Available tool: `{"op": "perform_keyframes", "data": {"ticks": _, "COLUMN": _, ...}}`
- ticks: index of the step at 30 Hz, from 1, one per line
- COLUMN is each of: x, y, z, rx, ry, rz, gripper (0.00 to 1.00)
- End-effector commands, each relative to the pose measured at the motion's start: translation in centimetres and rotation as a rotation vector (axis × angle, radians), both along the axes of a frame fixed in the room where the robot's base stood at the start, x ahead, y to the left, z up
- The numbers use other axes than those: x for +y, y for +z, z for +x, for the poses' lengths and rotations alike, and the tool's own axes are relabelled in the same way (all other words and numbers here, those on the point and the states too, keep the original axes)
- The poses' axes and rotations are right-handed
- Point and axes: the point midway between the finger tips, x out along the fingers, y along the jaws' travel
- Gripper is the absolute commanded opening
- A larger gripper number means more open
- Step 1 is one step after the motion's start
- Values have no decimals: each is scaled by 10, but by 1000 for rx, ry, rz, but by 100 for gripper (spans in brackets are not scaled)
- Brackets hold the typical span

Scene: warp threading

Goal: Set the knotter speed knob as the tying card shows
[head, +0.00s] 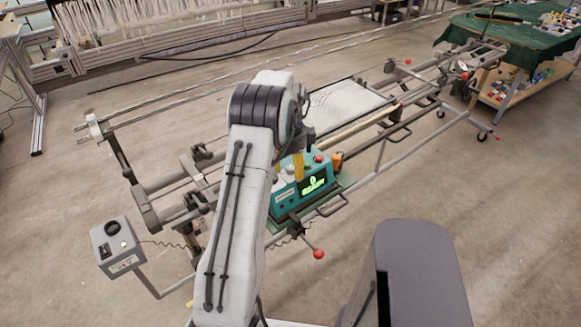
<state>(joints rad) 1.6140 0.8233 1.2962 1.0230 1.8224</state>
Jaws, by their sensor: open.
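The teal knotter (290,212) sits on the long frame, with a lit green display (314,184) on its front. Pale round shapes show on its top, partly behind my arm; I cannot tell which is the speed knob. My gripper (298,166) is mostly hidden behind my arm's end; a yellow finger points down over the knotter's top. It is open; contact with the knotter cannot be told. A grey control box (122,262) at lower left has a black round knob (113,228) and a small label. I cannot make out a tying card.
The long metal frame (400,150) runs from lower left to upper right. A red ball-ended lever (318,254) sticks out before the knotter. A green-covered table (510,35) and a wooden cart shelf (505,103) stand at upper right. Bare floor (500,200) lies at right.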

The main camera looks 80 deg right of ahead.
Motion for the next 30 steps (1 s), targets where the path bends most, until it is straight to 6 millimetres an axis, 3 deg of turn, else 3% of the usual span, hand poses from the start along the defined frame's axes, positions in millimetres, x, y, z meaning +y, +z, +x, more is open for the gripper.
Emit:
{"op": "perform_keyframes", "data": {"ticks": 7, "x": -1, "y": 12, "z": 0, "rx": 0, "ry": 0, "rz": -3, "gripper": 52}}
{"op": "perform_keyframes", "data": {"ticks": 21, "x": -1, "y": 88, "z": 0, "rx": 0, "ry": 0, "rz": -4, "gripper": 52}}
{"op": "perform_keyframes", "data": {"ticks": 30, "x": 0, "y": 115, "z": 0, "rx": 0, "ry": 0, "rz": -1, "gripper": 52}}
